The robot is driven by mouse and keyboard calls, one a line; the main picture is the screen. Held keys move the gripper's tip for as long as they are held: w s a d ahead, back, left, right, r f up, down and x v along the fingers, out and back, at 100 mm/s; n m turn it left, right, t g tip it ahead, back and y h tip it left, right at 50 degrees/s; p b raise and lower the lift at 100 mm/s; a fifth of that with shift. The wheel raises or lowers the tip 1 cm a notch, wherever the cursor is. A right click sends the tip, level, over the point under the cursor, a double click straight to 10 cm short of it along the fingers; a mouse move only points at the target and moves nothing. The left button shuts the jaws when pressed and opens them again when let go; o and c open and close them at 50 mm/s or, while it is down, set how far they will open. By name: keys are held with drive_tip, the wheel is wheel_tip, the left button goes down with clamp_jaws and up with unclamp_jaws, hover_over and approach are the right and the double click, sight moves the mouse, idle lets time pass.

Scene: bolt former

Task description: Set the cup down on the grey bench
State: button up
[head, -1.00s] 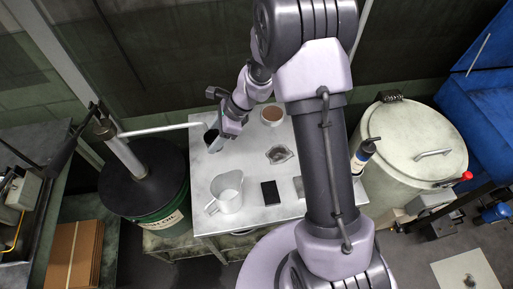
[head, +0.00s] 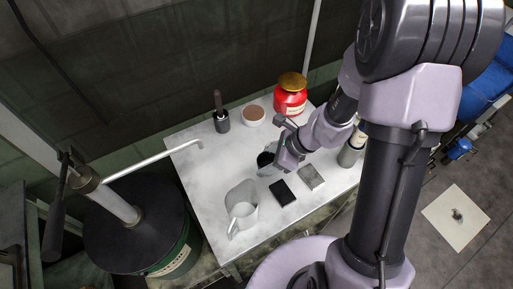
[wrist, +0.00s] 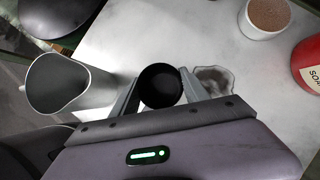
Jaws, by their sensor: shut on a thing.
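The cup (wrist: 160,86) is small, round and black, seen from above between the two fingers of my gripper (wrist: 160,92) in the wrist view. My gripper is shut on it. In the head view the cup (head: 265,159) shows as a dark shape just left of my gripper (head: 277,161), over the middle of the grey bench (head: 190,158). I cannot tell whether the cup's base touches the bench.
A metal spout (head: 150,165) reaches over the left edge.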

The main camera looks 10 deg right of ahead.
drive_tip(key=w+a, duration=0.1)
drive_tip(key=w, duration=0.2)
drive_tip(key=w+a, duration=0.2)
drive_tip(key=w, duration=0.1)
drive_tip(key=w+a+f, duration=0.1)
drive_tip(key=w+a, duration=0.1)
drive_tip(key=w, duration=0.1)
drive_tip(key=shift+w, duration=0.1)
wheel_tip(320, 180, down, 4)
drive_tip(key=b, duration=0.2)
drive_tip(key=shift+w+b, duration=0.15)
drive_tip(key=shift+b, duration=0.2)
drive_tip(key=shift+r, duration=0.25)
drive_tip(key=shift+f, duration=0.2)
drive_tip(key=o, duration=1.4)
drive_tip(key=shift+c, duration=0.2)
